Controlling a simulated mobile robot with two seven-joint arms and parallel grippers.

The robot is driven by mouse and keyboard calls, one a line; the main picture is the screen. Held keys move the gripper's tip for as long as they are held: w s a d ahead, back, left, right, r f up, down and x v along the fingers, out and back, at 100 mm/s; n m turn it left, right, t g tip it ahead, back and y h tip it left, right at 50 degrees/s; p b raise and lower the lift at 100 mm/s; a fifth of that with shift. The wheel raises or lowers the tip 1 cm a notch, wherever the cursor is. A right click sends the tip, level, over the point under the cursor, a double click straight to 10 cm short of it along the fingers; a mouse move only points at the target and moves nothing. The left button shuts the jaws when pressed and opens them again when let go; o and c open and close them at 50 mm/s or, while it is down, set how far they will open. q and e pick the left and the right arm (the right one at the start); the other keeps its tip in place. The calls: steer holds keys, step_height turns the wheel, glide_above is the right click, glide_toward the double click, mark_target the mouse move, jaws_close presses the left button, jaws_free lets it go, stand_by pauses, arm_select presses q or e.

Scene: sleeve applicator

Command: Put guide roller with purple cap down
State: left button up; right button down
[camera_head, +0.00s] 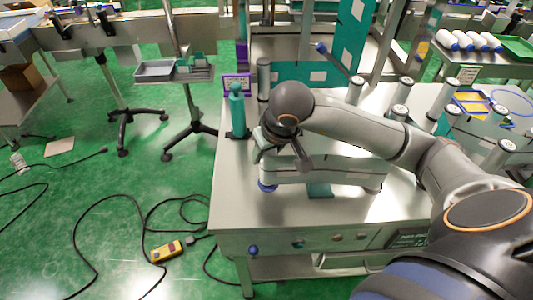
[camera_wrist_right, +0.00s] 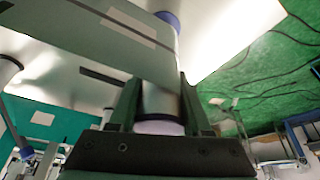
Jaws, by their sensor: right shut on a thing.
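My right gripper (camera_head: 278,146) is over the front left part of the steel table (camera_head: 237,205). In the wrist view, its two fingers (camera_wrist_right: 160,105) are shut around a silver guide roller (camera_wrist_right: 160,98). The roller has a pale purple cap (camera_wrist_right: 160,127) close to the palm and a blue far end (camera_wrist_right: 168,20). In the head view, the blue end (camera_head: 267,186) shows low at the table surface; I cannot tell whether it touches. A grey band (camera_head: 325,170) runs beside the roller to the right. My left gripper is not in view.
A teal bottle-like post (camera_head: 237,112) and a purple-framed sign (camera_head: 237,83) stand left behind the gripper. Several upright rollers (camera_head: 401,92) stand on the table's right side. The table's front left corner is clear. A yellow pendant (camera_head: 166,251) and cables lie on the floor.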

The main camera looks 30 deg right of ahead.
steer(key=shift+f, duration=0.35)
steer(key=shift+f, duration=0.1)
steer(key=shift+c, duration=1.8)
jaws_free()
steer(key=v, duration=1.2)
steer(key=shift+p, duration=0.45)
